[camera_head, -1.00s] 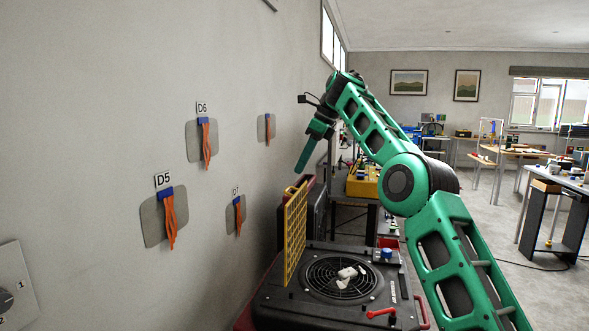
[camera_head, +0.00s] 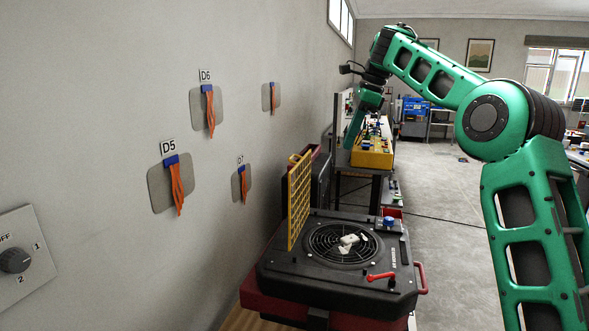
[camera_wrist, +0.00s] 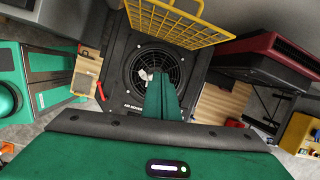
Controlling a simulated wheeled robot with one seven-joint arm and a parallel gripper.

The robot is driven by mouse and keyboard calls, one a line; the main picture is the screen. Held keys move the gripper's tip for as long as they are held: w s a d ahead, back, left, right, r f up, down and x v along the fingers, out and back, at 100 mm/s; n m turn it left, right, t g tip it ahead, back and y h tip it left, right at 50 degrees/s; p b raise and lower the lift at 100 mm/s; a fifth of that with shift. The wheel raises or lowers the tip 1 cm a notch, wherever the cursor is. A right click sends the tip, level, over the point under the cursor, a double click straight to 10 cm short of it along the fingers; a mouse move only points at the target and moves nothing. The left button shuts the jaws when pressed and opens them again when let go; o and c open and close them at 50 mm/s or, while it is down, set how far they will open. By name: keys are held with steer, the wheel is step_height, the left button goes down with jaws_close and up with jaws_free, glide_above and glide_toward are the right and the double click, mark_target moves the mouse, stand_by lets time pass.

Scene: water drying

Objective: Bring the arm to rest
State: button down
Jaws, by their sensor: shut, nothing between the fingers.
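My green arm rises at the right of the head view and bends over to the left. My gripper (camera_head: 354,122) points down, in front of the far yellow bench unit and above and beyond the black fan unit. In the wrist view my gripper (camera_wrist: 163,82) shows as green fingers close together, with nothing between them. The fan unit (camera_head: 292,268) lies below, with a round grille (camera_head: 325,245) and small white pieces (camera_head: 350,243) on it. The white pieces also show in the wrist view (camera_wrist: 145,74), partly hidden by the fingers.
A yellow wire guard (camera_head: 299,200) stands upright on the fan unit by the wall. A red lever (camera_head: 381,276) and a blue knob (camera_head: 389,221) sit on it. Wall plates with orange ribbons (camera_head: 177,188) and a dial (camera_head: 15,260) are at left. Grey floor (camera_head: 445,245) is clear at right.

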steer(key=s+d+f+n+h, duration=0.1)
steer(key=s+d+f+n, duration=0.2)
steer(key=s+d, duration=0.55)
steer(key=s+d+f+n+g+h, duration=0.15)
steer(key=s+d+f, duration=0.3)
steer(key=s, duration=0.65)
steer(key=s+d+f+n+t+h, duration=0.1)
steer(key=s+d+f+n+h, duration=0.2)
steer(key=s+d, duration=0.5)
steer(key=s+f+n, duration=0.2)
steer(key=s+f, duration=0.2)
steer(key=s, duration=0.4)
steer(key=s+f+n+y, duration=0.1)
steer(key=s+f, duration=0.4)
steer(key=s, duration=0.3)
steer(key=s+f+n+g+y, duration=0.1)
steer(key=s+f+n, duration=0.1)
steer(key=s+f, duration=0.3)
steer(key=s, duration=0.4)
steer(key=shift+d+f+n, duration=0.2)
steer(key=shift+f+n, duration=0.05)
steer(key=shift+n, duration=0.1)
steer(key=shift+s+y, duration=0.1)
steer(key=shift+y, duration=0.15)
